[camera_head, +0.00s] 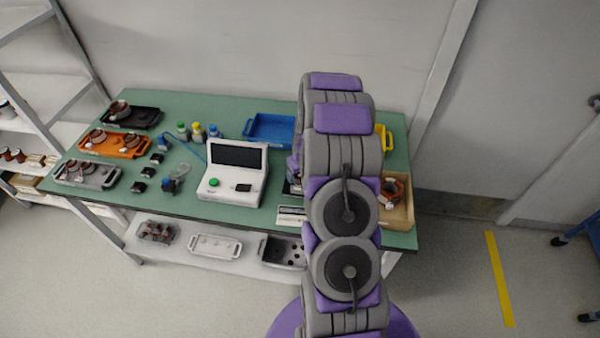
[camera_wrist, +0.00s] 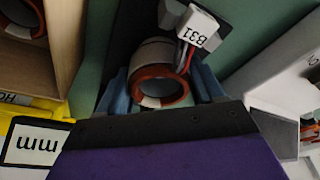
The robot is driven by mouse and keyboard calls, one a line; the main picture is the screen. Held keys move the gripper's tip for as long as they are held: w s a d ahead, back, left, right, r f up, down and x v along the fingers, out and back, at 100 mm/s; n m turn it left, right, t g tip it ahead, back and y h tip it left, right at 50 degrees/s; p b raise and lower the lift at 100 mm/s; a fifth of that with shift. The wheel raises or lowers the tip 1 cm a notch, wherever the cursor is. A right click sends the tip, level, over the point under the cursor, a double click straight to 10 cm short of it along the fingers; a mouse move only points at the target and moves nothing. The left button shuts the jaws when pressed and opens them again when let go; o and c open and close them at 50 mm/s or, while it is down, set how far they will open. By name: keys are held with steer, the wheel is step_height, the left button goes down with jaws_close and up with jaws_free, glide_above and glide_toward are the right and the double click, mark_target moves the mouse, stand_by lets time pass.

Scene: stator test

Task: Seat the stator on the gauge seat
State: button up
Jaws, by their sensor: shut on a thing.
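The stator (camera_wrist: 160,86), a grey cylinder with a reddish-brown ring and a white end label reading B31 on its leads, shows in the wrist view. My gripper (camera_wrist: 158,95) is shut on it, with a blue finger on either side. A black surface (camera_wrist: 137,28) lies behind the stator; I cannot tell whether it is the gauge seat or whether the stator touches it. In the head view my arm hides the gripper, the held stator and the bench area behind it.
A wooden box (camera_head: 397,216) with another stator (camera_head: 393,187) stands at the bench's right end. A white tester (camera_head: 232,190) with a screen stands mid-bench. A blue tray (camera_head: 268,131) lies behind. Orange (camera_head: 128,153), grey (camera_head: 102,181) and black (camera_head: 146,116) trays holding parts are at left.

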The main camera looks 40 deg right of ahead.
steer(key=o, duration=1.5)
steer(key=shift+r, duration=0.1)
steer(key=p+v, duration=0.2)
steer(key=v, duration=1.5)
steer(key=shift+p, duration=0.35)
